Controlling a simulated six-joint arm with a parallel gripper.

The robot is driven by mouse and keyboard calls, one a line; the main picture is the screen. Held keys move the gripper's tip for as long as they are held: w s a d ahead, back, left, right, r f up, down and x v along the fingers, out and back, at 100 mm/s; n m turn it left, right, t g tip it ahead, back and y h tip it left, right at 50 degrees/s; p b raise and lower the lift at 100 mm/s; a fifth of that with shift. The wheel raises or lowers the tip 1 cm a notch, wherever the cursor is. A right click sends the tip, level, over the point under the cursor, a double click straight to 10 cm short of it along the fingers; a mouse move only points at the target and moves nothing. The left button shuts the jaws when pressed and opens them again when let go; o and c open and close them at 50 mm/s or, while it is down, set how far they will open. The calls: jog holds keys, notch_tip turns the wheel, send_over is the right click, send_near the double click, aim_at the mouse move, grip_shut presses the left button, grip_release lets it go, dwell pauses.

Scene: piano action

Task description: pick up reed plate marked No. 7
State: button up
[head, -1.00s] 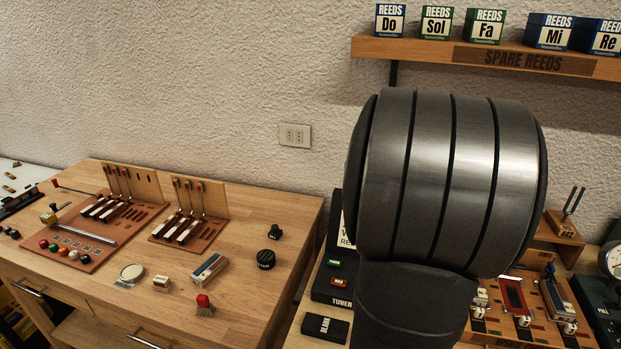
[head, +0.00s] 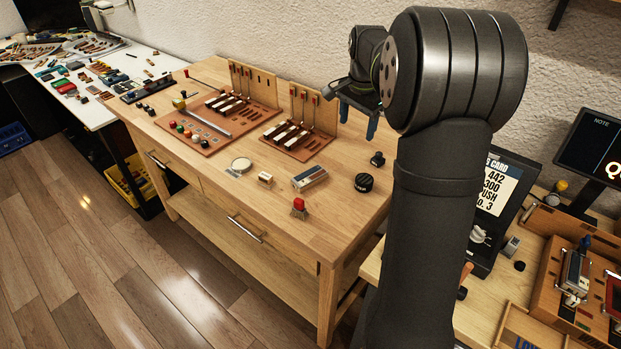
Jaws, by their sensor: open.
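I cannot make out a reed plate marked No. 7; no such marking is legible in the head view. My gripper (head: 357,116) is open, with its blue fingertips apart and pointing down. It hangs above the back right part of the wooden workbench (head: 330,215), to the right of the upright boards. Nothing shows between the fingers. Two brown reddish boards, a left one (head: 200,134) and a right one (head: 312,143), carry rows of light and dark pieces and small parts, too small to read.
A white table (head: 85,85) full of parts is at far left. A card screen (head: 495,195) stands at right.

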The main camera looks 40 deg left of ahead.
jog(key=g, duration=0.1)
send_over(299, 181)
jog(key=f, duration=0.2)
jog(key=shift+m+h, duration=0.4)
jog(key=f, duration=1.1)
jog(key=shift+a+f, duration=0.1)
jog(key=shift+a, duration=0.1)
jog(key=shift+d+f, duration=0.15)
jog(key=shift+f, duration=1.3)
jog(key=shift+d+f, duration=0.1)
jog(key=shift+f, duration=1.3)
jog(key=c, duration=1.1)
jog(key=shift+r, duration=0.1)
